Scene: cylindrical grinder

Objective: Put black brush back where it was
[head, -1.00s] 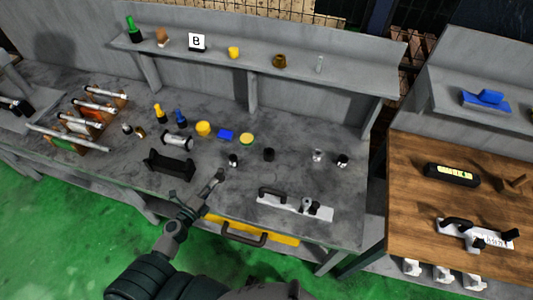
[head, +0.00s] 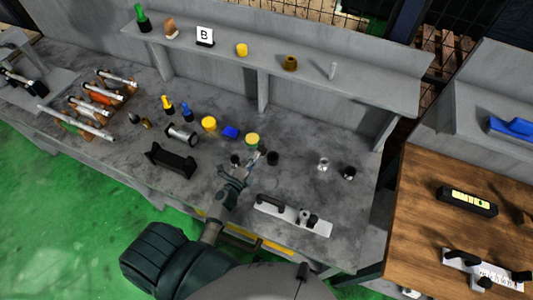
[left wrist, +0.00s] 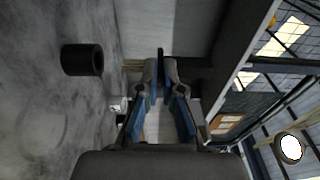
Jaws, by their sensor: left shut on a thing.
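My left gripper (head: 254,162) is low over the middle of the grey bench. In the left wrist view its two fingers (left wrist: 160,85) are closed on a narrow dark piece, the black brush (left wrist: 160,62), of which only a thin strip shows. In the head view the brush is too small and too covered by the fingers to make out. A black cylinder (head: 272,158) stands just right of the fingertips, apart from them; it also shows in the left wrist view (left wrist: 82,60). My right gripper is not in view.
A black holder (head: 171,160) stands left, a white plate with a handle (head: 300,219) in front. A shelf (head: 350,83) runs behind.

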